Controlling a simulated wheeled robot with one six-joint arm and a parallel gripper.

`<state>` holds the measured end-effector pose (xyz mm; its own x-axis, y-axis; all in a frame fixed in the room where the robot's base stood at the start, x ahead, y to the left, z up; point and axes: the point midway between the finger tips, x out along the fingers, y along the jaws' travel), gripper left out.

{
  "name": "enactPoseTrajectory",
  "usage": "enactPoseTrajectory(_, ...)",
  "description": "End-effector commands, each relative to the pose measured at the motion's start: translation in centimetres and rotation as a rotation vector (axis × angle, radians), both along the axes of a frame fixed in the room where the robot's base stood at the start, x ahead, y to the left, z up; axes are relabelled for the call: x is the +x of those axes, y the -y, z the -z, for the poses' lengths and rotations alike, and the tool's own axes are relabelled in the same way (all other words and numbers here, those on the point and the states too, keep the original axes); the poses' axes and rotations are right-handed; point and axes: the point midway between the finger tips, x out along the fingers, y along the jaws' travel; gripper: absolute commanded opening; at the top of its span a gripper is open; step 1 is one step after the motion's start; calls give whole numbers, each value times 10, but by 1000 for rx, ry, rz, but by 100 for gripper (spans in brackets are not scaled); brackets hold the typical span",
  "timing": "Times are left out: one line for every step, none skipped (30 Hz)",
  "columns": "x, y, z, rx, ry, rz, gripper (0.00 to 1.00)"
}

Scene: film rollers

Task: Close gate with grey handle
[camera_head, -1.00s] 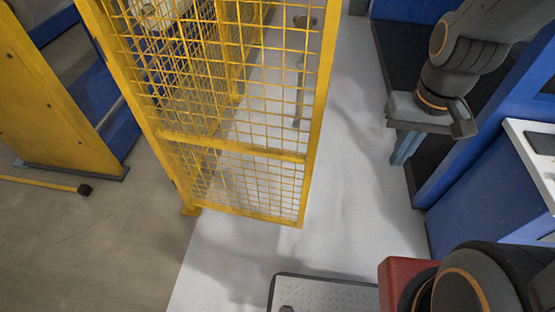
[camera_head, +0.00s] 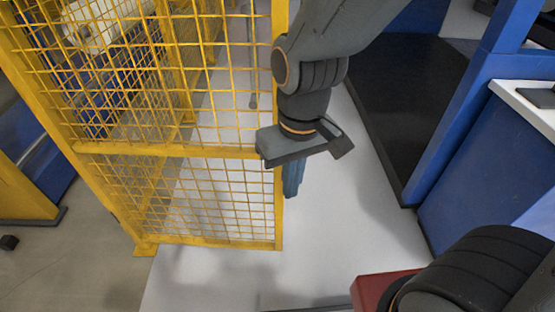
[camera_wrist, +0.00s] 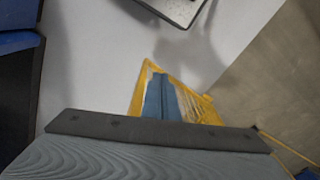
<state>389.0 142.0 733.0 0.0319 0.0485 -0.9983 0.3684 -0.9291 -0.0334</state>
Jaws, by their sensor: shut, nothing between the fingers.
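The yellow mesh gate (camera_head: 180,152) stands upright on the left in the head view, its free vertical edge near the middle. A thin grey bar (camera_head: 253,85) shows through or against its mesh; I cannot tell whether this is the grey handle. My gripper (camera_head: 292,180) points down right beside the gate's free edge, its blue fingers shut and empty. I cannot tell whether they touch the frame. In the wrist view the fingers (camera_wrist: 161,98) overlap the yellow gate (camera_wrist: 190,95) beyond them.
A blue cabinet with a white top (camera_head: 525,100) stands at the right. A dark mat (camera_head: 405,110) lies behind my arm. A pale floor strip (camera_head: 340,230) is clear in front of the gate. A yellow panel (camera_head: 20,190) stands at the far left.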

Motion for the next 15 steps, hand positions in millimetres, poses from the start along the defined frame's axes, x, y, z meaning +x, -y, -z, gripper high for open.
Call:
enactPoseTrajectory(1, -9, 22, 2, -1, -27, 0)
enactPoseTrajectory(1, -13, 29, 3, -2, -39, 0)
enactPoseTrajectory(0, -19, 39, 4, -4, -56, 0)
enactPoseTrajectory(-1, -23, 45, 4, -5, -68, 0)
enactPoseTrajectory(-2, -26, 51, 5, -6, -81, 0)
enactPoseTrajectory(-3, -31, 58, 7, -7, -94, 0)
enactPoseTrajectory(-4, -34, 63, 8, -8, -104, 0)
enactPoseTrajectory(-4, -36, 66, 8, -8, -110, 0)
enactPoseTrajectory(-5, -40, 72, 10, -9, -121, 0)
enactPoseTrajectory(-6, -41, 75, 10, -9, -126, 0)
enactPoseTrajectory(-6, -43, 78, 11, -9, -131, 0)
enactPoseTrajectory(-7, -45, 82, 11, -10, -139, 0)
enactPoseTrajectory(-7, -47, 85, 11, -10, -143, 0)
enactPoseTrajectory(-7, -48, 88, 12, -10, -148, 0)
enactPoseTrajectory(-7, -49, 92, 13, -10, -152, 0)
